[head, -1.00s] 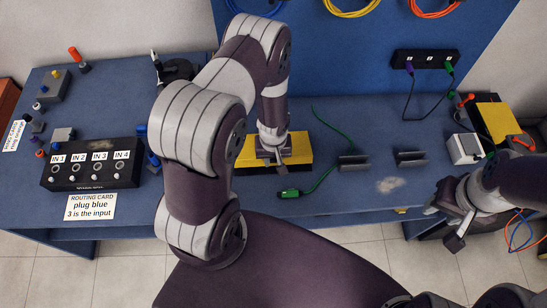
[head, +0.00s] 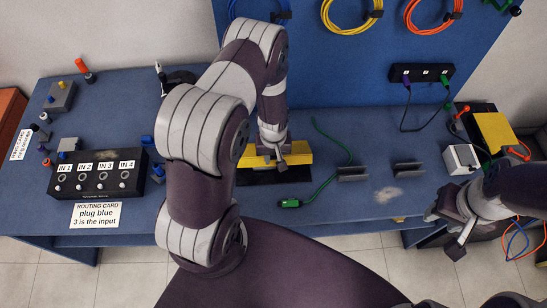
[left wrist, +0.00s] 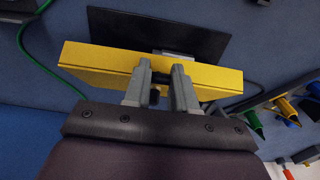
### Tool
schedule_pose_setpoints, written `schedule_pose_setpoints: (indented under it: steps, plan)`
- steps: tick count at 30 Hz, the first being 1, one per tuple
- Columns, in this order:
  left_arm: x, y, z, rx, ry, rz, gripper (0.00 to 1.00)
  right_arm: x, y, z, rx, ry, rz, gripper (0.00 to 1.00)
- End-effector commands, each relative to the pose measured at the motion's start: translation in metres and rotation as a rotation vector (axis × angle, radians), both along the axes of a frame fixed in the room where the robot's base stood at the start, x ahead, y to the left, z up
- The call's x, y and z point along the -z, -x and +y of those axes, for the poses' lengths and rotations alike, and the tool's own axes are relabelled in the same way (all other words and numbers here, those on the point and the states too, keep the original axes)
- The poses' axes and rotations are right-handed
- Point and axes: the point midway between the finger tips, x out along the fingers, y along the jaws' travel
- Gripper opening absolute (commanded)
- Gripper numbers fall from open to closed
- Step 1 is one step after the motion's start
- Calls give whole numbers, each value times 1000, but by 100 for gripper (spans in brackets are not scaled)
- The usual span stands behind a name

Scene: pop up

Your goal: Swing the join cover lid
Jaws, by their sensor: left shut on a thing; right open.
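The yellow join cover lid (head: 298,151) is at the middle of the bench, tilted up over a flat black base (head: 300,174). My left gripper (head: 272,160) is shut on the lid's near part. In the left wrist view, the fingers (left wrist: 160,72) close on the yellow lid (left wrist: 95,62), and the black base (left wrist: 215,35) shows beyond it. My right gripper (head: 447,232) is open and empty, off the bench's front edge at the right.
A green cable with a plug (head: 290,203) lies just right of the lid. Two grey holders (head: 352,173) stand further right. A black input box (head: 100,183) and routing card (head: 96,215) are at left. A second yellow panel (head: 494,131) is at far right.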

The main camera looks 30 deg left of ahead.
Motion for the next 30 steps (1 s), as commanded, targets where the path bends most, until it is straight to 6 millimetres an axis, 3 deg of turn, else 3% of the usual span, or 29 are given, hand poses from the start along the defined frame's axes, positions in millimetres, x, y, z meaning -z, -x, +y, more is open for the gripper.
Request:
schedule_pose_setpoints:
  steps: [16,30]
  plan:
    - [-18,-30,17,-2,-1,-12,6,-6,0,0,0,0,0,43]
    - [-20,-34,20,0,-1,-5,6,-6,0,0,0,0,0,43]
